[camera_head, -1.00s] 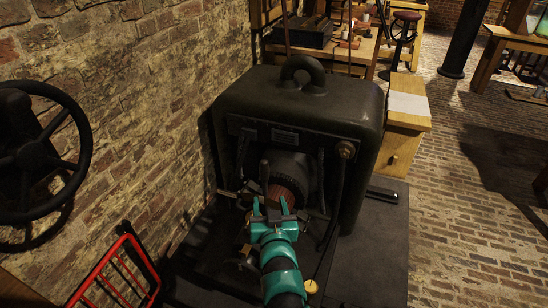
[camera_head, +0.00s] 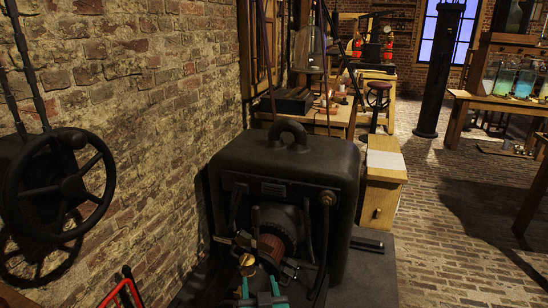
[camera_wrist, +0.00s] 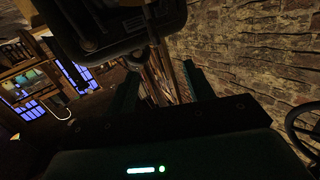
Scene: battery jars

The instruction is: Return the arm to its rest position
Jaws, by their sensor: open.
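My gripper (camera_head: 260,292) shows at the bottom edge of the head view, its teal fingers apart with nothing between them. It is in front of the black machine (camera_head: 330,170), close to the copper-coloured coil (camera_head: 270,247) on the machine's front. I cannot tell the exact gap. The rest of my arm is below the head view. In the wrist view, the two dark teal fingers (camera_wrist: 160,80) stand spread and empty, with the dark machine (camera_wrist: 115,30) above them and the brick wall to the right.
A black handwheel (camera_head: 60,185) is on the brick wall (camera_head: 140,110) at left, with a red frame (camera_head: 122,294) below it. A wooden cabinet (camera_head: 383,190) stands right of the machine. Jars (camera_head: 505,80) stand on a table at far right. The brick floor (camera_head: 440,230) between is largely open.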

